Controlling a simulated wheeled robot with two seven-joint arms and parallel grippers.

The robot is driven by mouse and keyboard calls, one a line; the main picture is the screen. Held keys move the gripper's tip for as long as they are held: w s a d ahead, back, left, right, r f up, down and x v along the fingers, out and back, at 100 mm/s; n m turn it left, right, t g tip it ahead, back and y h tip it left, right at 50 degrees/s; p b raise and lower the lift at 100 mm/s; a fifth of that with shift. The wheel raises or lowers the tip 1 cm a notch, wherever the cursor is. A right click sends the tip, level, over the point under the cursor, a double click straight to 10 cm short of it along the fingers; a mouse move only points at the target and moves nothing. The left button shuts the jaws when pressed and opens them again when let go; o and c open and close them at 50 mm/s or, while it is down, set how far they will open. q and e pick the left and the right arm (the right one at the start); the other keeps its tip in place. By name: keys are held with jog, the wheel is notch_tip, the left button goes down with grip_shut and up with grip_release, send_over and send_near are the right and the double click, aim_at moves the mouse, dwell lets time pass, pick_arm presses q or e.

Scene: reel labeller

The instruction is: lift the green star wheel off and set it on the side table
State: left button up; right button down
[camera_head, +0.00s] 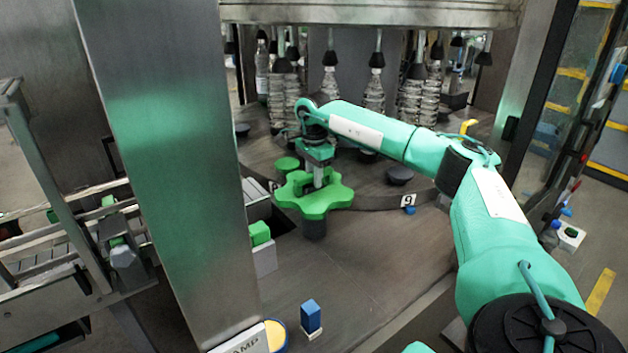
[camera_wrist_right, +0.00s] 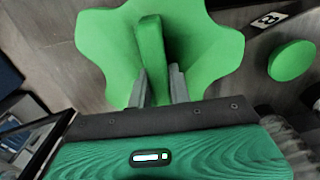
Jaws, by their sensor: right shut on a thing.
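The green star wheel (camera_head: 314,200) is level, right over a dark round post (camera_head: 314,229) in the head view; I cannot tell whether it rests on it or is just clear. My right gripper (camera_head: 318,182) points down at the wheel's middle. In the right wrist view its fingers (camera_wrist_right: 158,88) are shut on the wheel's upright green grip (camera_wrist_right: 151,45), and the wheel's lobes (camera_wrist_right: 222,48) spread out beyond. My left gripper is not in view. I cannot make out the side table for sure.
A green round knob (camera_head: 287,164) is just behind the wheel. Bottles (camera_head: 374,95) hang under machine heads at the back. A steel column (camera_head: 165,150) stands to the left. A blue block (camera_head: 311,316) sits in front. The dark deck (camera_head: 370,270) at front right is clear.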

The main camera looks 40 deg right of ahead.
jog(key=shift+r, duration=0.45)
notch_tip(320, 180, up, 26)
jog(key=p, duration=0.6)
jog(key=shift+r, duration=0.15)
dwell(0.5)
